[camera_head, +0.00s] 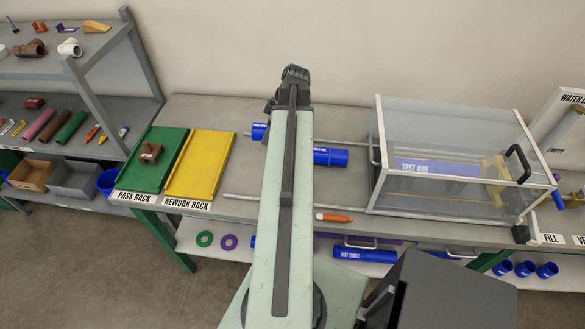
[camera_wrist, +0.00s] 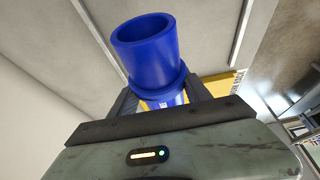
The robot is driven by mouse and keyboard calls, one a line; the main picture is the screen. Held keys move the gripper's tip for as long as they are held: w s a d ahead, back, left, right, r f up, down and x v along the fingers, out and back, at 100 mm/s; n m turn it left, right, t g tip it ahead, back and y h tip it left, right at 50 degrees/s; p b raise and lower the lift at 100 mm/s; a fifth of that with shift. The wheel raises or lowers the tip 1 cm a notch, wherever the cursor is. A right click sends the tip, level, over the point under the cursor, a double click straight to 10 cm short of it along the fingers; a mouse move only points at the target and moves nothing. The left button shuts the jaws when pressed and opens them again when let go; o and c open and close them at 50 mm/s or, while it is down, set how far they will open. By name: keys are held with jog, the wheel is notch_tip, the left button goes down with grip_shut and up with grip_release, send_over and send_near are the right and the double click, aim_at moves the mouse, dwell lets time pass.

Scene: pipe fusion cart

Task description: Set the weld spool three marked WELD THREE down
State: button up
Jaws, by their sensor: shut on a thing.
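My gripper (camera_wrist: 160,98) is shut on a blue spool (camera_wrist: 146,50), seen in the wrist view with its open end facing the camera. In the head view my arm hides the gripper. Blue pipe pieces show on either side of the arm over the bench, one at left (camera_head: 260,131) and one at right (camera_head: 327,156). Their lettering is too small to read, and I cannot tell which, if either, is the held spool.
The green pass rack (camera_head: 128,182) holds a brown fitting (camera_head: 150,153). The yellow rework rack (camera_head: 203,160) looks empty. A clear-walled box (camera_head: 445,205) holds a blue TEST ONE pipe (camera_head: 435,168). An orange marker (camera_head: 335,217) lies near the front edge.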

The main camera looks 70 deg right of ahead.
jog(key=shift+w+f, duration=0.15)
jog(key=shift+w, duration=0.15)
notch_tip(320, 180, down, 10)
jog(key=b, duration=1)
jog(key=shift+s+f, duration=0.1)
jog(key=shift+r, duration=0.25)
jog(key=o, duration=1.2)
jog(key=shift+f, duration=0.2)
jog(key=o, duration=0.5)
jog(key=shift+c, duration=0.2)
jog(key=shift+r, duration=0.15)
jog(key=p+v, duration=1.1)
jog(key=v, duration=0.1)
jog(key=shift+a+r, duration=0.1)
jog(key=shift+r, duration=0.1)
jog(key=shift+f, duration=0.1)
